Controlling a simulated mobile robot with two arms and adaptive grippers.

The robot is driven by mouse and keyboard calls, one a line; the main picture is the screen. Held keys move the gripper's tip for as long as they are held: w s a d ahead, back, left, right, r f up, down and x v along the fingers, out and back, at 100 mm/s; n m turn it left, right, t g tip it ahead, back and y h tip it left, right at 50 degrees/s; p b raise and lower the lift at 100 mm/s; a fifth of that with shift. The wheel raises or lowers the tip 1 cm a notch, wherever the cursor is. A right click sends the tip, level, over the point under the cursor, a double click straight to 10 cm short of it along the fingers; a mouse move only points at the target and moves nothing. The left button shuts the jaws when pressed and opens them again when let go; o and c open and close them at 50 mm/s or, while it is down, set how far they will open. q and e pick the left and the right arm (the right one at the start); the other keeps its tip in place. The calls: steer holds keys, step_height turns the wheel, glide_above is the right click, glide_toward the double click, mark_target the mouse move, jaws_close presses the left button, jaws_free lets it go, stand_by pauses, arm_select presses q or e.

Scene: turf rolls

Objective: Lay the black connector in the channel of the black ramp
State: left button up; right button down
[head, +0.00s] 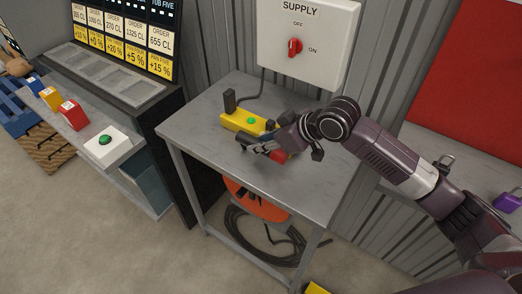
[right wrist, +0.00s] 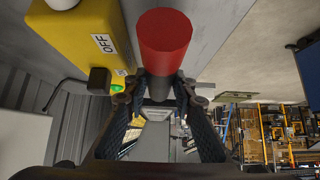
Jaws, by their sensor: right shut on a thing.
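My right gripper (head: 266,152) is low over the grey metal table, in front of a yellow box (head: 240,121). It is shut on a red cylinder (head: 279,156), which also shows between the fingertips in the right wrist view (right wrist: 165,45). The yellow box has a lit green button and an OFF label in the right wrist view (right wrist: 75,35). A black upright piece (head: 229,101) stands at its left end. I cannot clearly make out the black connector or the ramp's channel. My left gripper is not in view.
The table (head: 205,135) is bare at its left and front. A white SUPPLY box (head: 308,40) with a red switch hangs behind it. Below are an orange disc (head: 262,205) and coiled dark cable (head: 245,250). A ledge with coloured boxes (head: 73,115) stands left.

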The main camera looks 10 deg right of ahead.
steer(key=shift+f, duration=1.7)
steer(key=shift+f, duration=0.1)
steer(key=c, duration=1.9)
jaws_free()
steer(key=shift+f, duration=0.1)
